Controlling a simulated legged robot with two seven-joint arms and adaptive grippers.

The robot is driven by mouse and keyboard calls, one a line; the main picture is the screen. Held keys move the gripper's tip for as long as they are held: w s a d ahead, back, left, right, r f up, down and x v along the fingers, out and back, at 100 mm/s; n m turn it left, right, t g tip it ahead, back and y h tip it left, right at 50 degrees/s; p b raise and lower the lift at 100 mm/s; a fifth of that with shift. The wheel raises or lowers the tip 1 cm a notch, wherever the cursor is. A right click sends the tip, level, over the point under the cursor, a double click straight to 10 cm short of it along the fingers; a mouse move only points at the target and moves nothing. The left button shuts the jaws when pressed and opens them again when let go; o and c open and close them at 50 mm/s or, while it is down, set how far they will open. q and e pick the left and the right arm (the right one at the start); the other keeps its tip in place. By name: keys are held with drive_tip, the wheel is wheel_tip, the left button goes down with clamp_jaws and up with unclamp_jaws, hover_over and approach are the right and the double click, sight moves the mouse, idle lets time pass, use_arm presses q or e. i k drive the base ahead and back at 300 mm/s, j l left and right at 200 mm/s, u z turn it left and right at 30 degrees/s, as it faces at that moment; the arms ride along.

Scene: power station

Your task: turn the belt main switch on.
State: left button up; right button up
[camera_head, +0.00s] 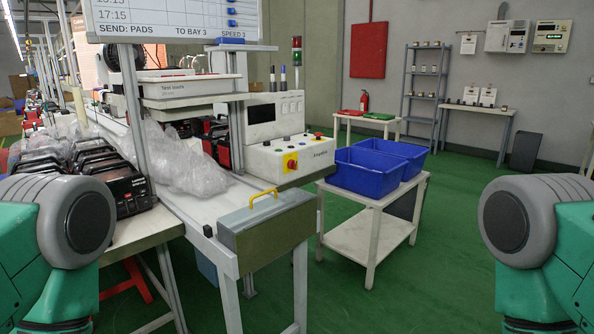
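A white control box (285,155) stands at the far right end of the belt line. On its front face, low on the left, is a red knob on a yellow plate (291,162), which looks like the belt main switch; its exact position is too small to read. A red mushroom-shaped button (318,135) sits on the sloped top of the box, near several small dark, blue and coloured buttons. Neither of my grippers is in view. Only green and grey parts of my arms show at the lower left and lower right, well apart from the box.
A greenish box with a yellow handle (265,225) is at the belt's near end, below the control box. Blue bins (368,172) stand on a white table to the right. Black devices (115,185) crowd the left bench. Green floor (455,240) is clear at right.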

sight(291, 165)
drive_tip(key=i+l+u, duration=0.1)
drive_tip(key=i+l, duration=0.2)
drive_tip(key=i+l+u, duration=0.1)
drive_tip(key=i+l, duration=0.2)
drive_tip(key=l, duration=0.2)
drive_tip(key=i+l+u, duration=0.1)
drive_tip(key=i+l, duration=0.15)
drive_tip(key=l, duration=0.2)
